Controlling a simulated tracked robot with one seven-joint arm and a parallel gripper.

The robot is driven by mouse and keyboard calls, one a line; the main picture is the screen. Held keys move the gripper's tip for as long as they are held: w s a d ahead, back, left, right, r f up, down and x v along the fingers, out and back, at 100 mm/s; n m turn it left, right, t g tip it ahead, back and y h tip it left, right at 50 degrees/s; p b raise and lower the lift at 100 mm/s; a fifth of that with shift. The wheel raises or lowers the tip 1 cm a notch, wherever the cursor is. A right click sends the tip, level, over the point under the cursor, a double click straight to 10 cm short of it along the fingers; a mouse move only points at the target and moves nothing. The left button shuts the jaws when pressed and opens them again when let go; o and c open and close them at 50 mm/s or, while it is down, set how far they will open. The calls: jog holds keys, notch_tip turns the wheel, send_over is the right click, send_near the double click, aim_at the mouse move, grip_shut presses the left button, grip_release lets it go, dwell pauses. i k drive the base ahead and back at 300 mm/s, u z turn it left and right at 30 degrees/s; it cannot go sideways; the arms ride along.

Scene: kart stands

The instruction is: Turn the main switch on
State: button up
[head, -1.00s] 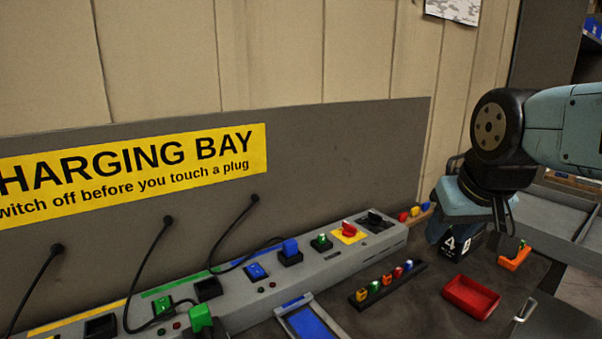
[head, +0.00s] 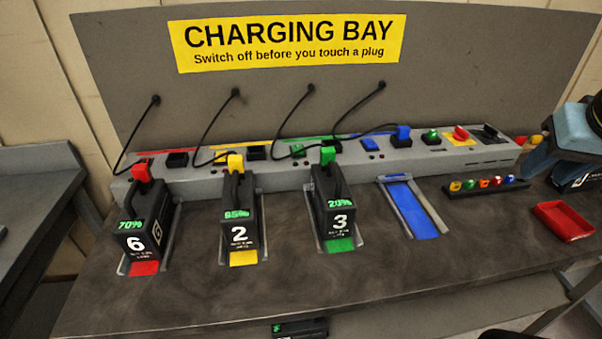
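The switch that looks like the main one is a red rotary knob on a yellow plate (head: 460,134), near the right end of the grey charging strip (head: 300,178). Its knob direction is too small to read. A green button (head: 430,135) is to its left and a black fitting (head: 489,133) to its right. My gripper (head: 548,168) is at the right edge, right of the strip and apart from the switch. It is partly cut off, and its fingers are unclear. A dark numbered block (head: 574,182) shows under it; I cannot tell if it is held.
Batteries 6 (head: 143,226), 2 (head: 238,220) and 3 (head: 334,208) stand in bays; the blue bay (head: 413,208) is empty. A rack of coloured pieces (head: 487,187) and a red tray (head: 563,221) are at right. Cables hang behind.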

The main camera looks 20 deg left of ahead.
aim_at(461, 135)
jog(key=u, duration=0.4)
jog(key=k, duration=0.9)
jog(key=u, duration=0.55)
jog(key=i, duration=0.85)
jog(key=z, duration=0.1)
jog(key=k, duration=1.25)
jog(key=z, duration=0.3)
jog(key=i, duration=0.5)
jog(key=z, duration=0.65)
jog(key=i, duration=1.15)
jog(key=u, duration=0.05)
